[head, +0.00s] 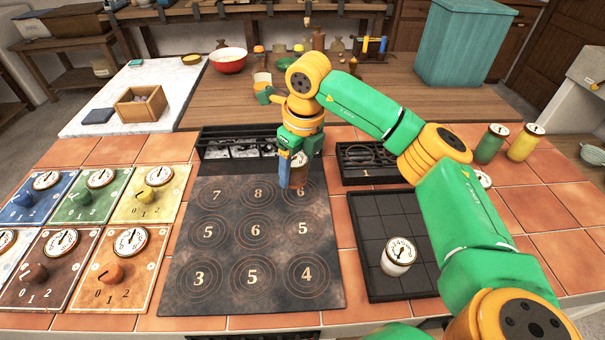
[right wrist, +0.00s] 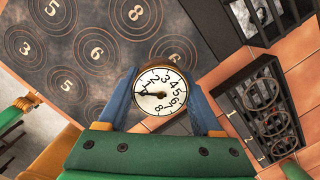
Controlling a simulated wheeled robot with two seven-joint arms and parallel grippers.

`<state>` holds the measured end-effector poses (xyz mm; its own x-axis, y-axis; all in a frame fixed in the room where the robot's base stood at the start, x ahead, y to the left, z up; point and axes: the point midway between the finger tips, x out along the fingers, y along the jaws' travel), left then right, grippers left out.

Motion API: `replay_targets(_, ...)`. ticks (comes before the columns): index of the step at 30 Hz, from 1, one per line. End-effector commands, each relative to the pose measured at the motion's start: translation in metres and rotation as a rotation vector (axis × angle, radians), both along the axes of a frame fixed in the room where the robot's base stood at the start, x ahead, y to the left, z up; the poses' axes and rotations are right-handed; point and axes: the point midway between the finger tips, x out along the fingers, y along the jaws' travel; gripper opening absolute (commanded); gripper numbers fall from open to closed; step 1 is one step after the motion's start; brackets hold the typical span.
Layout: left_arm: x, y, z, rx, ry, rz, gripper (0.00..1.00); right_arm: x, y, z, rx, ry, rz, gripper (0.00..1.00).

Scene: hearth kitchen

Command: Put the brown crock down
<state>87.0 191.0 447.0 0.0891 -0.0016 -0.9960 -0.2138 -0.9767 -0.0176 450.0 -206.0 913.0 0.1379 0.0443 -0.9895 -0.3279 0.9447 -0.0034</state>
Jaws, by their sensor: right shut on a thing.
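My right gripper (head: 293,172) is shut on the brown crock (head: 300,168), over the far right ring marked 6 of the dark board (head: 253,245). In the right wrist view the crock's white dial lid (right wrist: 161,92) sits between the two blue fingers, with the rim facing the camera. The crock looks upright; I cannot tell whether its base touches the board. The board carries rows of numbered rings, and no other crock stands on it. My left gripper is not in view.
A white-lidded crock (head: 398,256) stands on the dark gridded tray (head: 377,283) at right. Green (head: 490,144) and yellow (head: 524,142) crocks stand farther right. A black rack (head: 367,163) lies beside the board. Coloured dial panels (head: 90,195) fill the left.

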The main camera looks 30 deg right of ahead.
Motion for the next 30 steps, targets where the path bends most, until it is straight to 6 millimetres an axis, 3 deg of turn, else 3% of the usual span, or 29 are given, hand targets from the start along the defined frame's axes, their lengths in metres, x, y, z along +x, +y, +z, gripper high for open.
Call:
replay_targets(7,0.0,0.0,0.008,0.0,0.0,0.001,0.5,0.02,-0.022,-0.035,0.0,0.002,-0.002,0.0)
replay_targets(12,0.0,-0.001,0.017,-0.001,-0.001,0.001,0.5,0.019,-0.021,-0.062,0.001,0.0,0.002,0.0)
replay_targets(22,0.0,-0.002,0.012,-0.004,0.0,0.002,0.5,0.019,-0.02,-0.068,0.002,-0.003,0.002,0.0)
replay_targets(23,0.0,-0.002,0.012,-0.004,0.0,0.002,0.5,0.019,-0.02,-0.069,0.001,-0.002,0.002,0.69)
replay_targets(26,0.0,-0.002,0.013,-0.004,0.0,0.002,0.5,0.019,-0.02,-0.067,0.001,-0.002,0.002,0.96)
replay_targets(30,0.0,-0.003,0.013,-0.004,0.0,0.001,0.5,0.019,-0.02,-0.067,0.001,-0.002,0.001,0.96)
